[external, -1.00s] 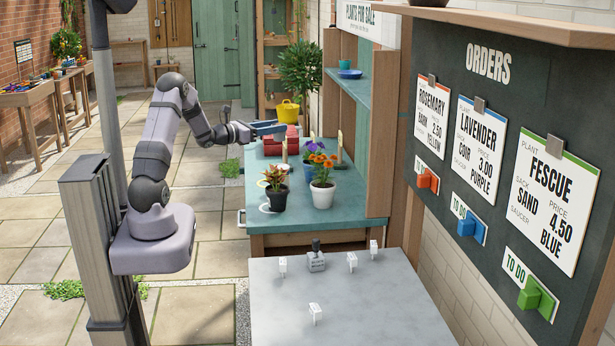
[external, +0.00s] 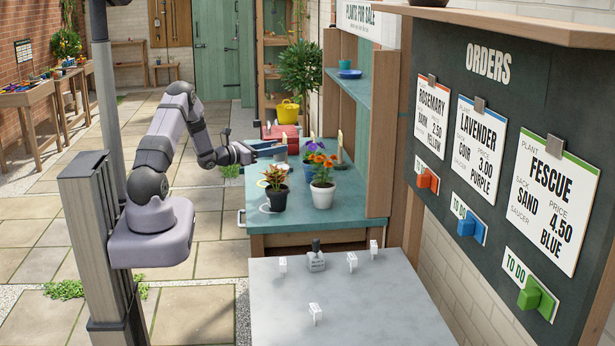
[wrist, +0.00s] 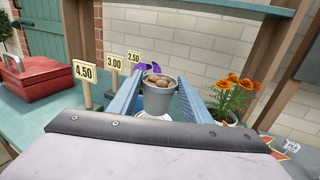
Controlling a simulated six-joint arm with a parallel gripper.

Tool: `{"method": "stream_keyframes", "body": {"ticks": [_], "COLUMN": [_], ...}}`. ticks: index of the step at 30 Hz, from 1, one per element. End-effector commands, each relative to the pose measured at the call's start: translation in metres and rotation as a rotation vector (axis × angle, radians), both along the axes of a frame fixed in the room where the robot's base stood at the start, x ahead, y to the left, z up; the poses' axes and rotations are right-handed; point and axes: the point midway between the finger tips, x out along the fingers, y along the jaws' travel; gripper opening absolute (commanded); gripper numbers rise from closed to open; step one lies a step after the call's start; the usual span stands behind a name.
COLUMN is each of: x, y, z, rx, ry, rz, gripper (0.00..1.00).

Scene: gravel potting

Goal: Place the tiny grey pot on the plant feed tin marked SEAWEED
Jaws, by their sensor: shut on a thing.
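The tiny grey pot (wrist: 158,98) shows in the wrist view, holding brown lumps. My gripper (wrist: 160,105) has its two blue fingers on either side of the pot and is shut on it. The pot is upright. In the external view my gripper (external: 272,150) is over the far part of the green bench, behind the potted flowers; the pot is hard to make out there. I cannot pick out a tin marked SEAWEED in either view.
The green bench (external: 262,222) carries an orange-red plant (external: 275,187), a white pot of orange flowers (external: 322,195), purple flowers (external: 312,147), a red toolbox (wrist: 40,88) and price signs (wrist: 86,72). A grey table (external: 350,300) holds a dark-topped bottle (external: 316,262) and small white tags.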

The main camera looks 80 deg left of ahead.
Motion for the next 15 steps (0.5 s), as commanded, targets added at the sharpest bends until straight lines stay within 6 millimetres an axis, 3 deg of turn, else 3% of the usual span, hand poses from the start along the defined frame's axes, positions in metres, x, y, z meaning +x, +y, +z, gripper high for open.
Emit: {"method": "stream_keyframes", "body": {"ticks": [6, 15], "x": [0.000, 0.000], "y": [0.000, 0.000], "z": [-0.020, -0.023], "rx": [0.000, 0.002], "ry": [0.000, 0.000], "rz": [-0.001, 0.000], "gripper": [0.20, 0.20]}}
